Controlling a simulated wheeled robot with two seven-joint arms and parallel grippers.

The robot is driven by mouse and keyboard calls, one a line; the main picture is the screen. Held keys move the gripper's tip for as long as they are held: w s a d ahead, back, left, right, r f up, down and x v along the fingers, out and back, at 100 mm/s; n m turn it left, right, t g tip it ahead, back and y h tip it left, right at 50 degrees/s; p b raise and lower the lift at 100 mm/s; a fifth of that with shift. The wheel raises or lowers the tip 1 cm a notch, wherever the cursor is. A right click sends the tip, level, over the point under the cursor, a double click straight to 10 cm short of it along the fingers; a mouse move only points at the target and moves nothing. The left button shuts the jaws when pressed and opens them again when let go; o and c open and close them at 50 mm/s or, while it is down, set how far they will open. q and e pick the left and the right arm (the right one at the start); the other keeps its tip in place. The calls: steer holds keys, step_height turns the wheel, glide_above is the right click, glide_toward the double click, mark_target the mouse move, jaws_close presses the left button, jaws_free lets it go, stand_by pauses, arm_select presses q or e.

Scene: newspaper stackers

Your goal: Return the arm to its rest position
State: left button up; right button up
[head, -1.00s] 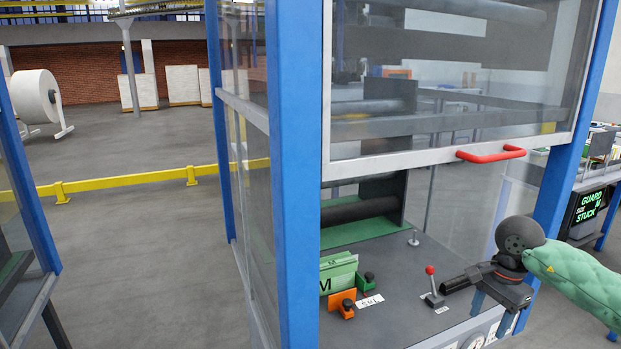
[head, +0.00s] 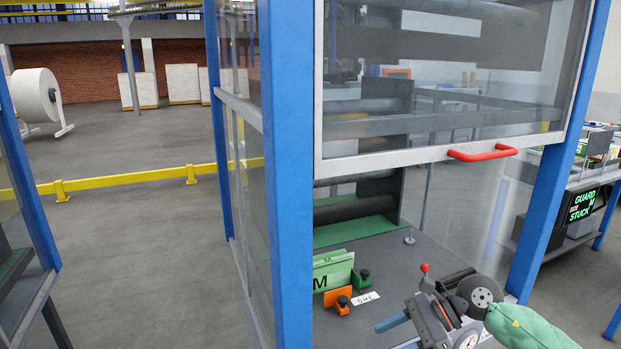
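My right arm, in a green padded sleeve (head: 525,328), comes in from the lower right in the head view. Its dark gripper (head: 398,334) is low over the front of the grey machine deck, with blue fingers pointing left. The fingers look apart, with nothing seen between them; the lower one is partly cut off by the frame edge. Behind the gripper, the red knob (head: 425,268) of a small lever shows; the rest of the lever is hidden. My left gripper is not in view.
A clear guard with a red handle (head: 482,152) hangs raised above the deck, between blue posts (head: 289,180). Green plates marked M (head: 333,271), an orange block (head: 338,299) and a green block (head: 360,280) stand on the deck. A screen (head: 582,205) reads "GUARD STUCK".

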steer(key=a+r+m+t+y, duration=0.7)
steer(key=m+t, duration=0.4)
steer(key=m, duration=0.5)
steer(key=s+d+f+m+t+h, duration=0.15)
steer(key=d+f+m+h, duration=0.25)
steer(key=f+m+h, duration=0.85)
steer(key=s+d+f+m+t+h, duration=0.1)
steer(key=d+f+m+t+h, duration=0.4)
steer(key=m, duration=1.2)
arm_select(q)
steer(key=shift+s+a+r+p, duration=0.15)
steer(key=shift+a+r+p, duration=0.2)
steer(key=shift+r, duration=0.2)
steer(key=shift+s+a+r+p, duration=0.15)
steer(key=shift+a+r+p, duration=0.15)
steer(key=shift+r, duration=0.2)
arm_select(e)
steer(key=s+a+f+m+g, duration=0.2)
steer(key=s+f+m+g, duration=0.2)
steer(key=s+f+g, duration=0.3)
steer(key=s+a+f+m+g, duration=0.2)
steer(key=s+f+g, duration=0.6)
steer(key=s, duration=1)
step_height(320, 180, down, 3)
steer(key=shift+a+r+m+y, duration=0.2)
steer(key=shift+a+m+y, duration=0.15)
steer(key=shift+m, duration=0.7)
